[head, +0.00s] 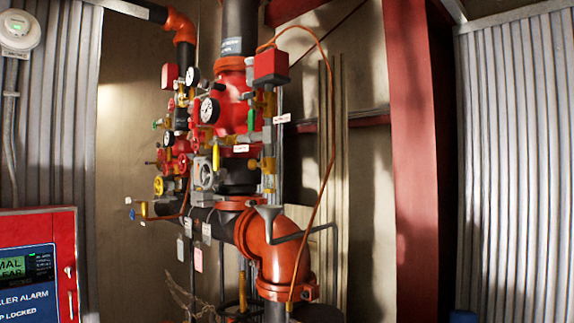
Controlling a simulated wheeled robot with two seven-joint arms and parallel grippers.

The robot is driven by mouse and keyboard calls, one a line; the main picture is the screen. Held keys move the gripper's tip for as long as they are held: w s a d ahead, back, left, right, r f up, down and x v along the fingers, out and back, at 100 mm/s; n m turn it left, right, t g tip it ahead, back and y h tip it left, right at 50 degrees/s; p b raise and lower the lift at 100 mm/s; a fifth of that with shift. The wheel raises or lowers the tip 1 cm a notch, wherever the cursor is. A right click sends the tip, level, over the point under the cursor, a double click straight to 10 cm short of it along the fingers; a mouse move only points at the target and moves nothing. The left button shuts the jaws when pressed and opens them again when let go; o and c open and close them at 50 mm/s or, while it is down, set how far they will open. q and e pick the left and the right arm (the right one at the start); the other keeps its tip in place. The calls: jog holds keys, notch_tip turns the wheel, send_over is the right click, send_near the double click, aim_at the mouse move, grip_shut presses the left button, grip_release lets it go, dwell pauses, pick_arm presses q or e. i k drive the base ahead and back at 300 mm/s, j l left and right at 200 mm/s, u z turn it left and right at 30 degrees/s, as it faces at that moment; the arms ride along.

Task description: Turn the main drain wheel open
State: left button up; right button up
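The dry riser assembly (232,110) stands in the middle of the head view, with red valve bodies, gauges and small valves. Neither of my grippers is in view.
A large orange elbow pipe (275,250) is low in front of the riser. A red alarm panel (38,265) is at the lower left. A red steel column (412,150) stands to the right. Corrugated walls close both sides.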

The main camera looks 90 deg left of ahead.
aim_at(181, 163)
jog(key=u, duration=3.55)
jog(key=i+j+u, duration=0.35)
jog(key=i, duration=0.4)
jog(key=i+j+u, duration=0.15)
jog(key=i, duration=0.25)
